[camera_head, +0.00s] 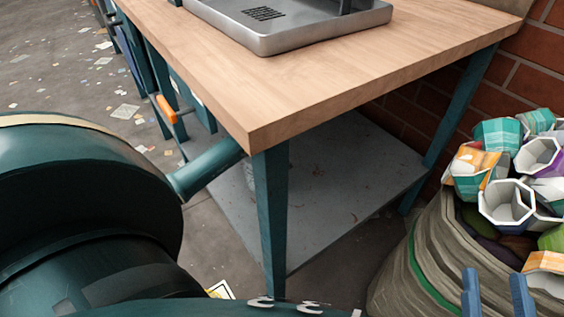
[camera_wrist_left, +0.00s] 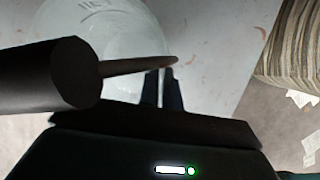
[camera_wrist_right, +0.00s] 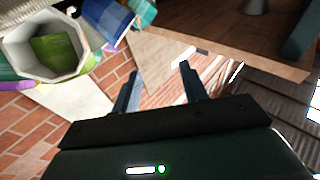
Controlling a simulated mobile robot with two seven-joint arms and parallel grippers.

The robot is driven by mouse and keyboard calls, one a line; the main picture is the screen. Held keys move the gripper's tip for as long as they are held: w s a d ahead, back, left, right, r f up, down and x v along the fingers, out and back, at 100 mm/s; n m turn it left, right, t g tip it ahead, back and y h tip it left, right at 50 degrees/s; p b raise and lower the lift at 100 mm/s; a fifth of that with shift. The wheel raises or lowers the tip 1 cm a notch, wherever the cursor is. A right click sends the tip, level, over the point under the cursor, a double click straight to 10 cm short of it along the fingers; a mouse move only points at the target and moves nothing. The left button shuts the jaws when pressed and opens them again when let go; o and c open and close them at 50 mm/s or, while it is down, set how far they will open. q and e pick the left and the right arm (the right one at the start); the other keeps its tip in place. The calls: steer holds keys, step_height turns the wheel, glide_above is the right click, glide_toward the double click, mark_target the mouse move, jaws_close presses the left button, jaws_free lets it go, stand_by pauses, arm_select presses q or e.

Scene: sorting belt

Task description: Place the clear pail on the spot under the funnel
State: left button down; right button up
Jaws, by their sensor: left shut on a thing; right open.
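The clear pail (camera_wrist_left: 105,25) shows in the left wrist view as a pale, see-through round vessel over the grey lower shelf. A dark cylinder with a thin rod crosses in front of it, and the rod reaches my left gripper (camera_wrist_left: 164,72). The left gripper's fingers are close together, shut at the pail; the exact contact is dark. In the head view the left gripper is hidden behind the table. My right gripper (camera_head: 495,280) is open and empty beside the sack; it also shows in the right wrist view (camera_wrist_right: 159,70). No funnel shows.
A wooden table (camera_head: 200,60) with teal legs (camera_head: 272,220) carries a metal tray (camera_head: 300,38) with a slotted grate. Its grey lower shelf (camera_head: 330,190) is mostly bare. A sack (camera_head: 440,250) full of cups stands at the right, by a brick wall (camera_head: 520,75). Paper scraps litter the floor.

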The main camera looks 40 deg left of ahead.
arm_select(q)
steer(key=shift+w+a, duration=0.1)
steer(key=shift+w, duration=0.75)
steer(key=b+x, duration=0.2)
steer(key=x, duration=0.1)
steer(key=shift+s+f, duration=0.2)
steer(key=shift+s, duration=0.05)
steer(key=shift+f, duration=0.25)
arm_select(e)
steer(key=r+n+y, duration=0.1)
steer(key=w+r+n+t+y, duration=0.1)
steer(key=r, duration=0.1)
steer(key=shift+d+r+t, duration=0.15)
steer(key=shift+r+t, duration=0.1)
steer(key=shift+t, duration=0.05)
arm_select(q)
steer(key=c, duration=2.1)
jaws_free()
steer(key=shift+f+b, duration=0.15)
steer(key=shift+b, duration=0.15)
steer(key=o, duration=0.5)
arm_select(e)
steer(key=shift+r+n, duration=0.1)
steer(key=shift+n, duration=0.2)
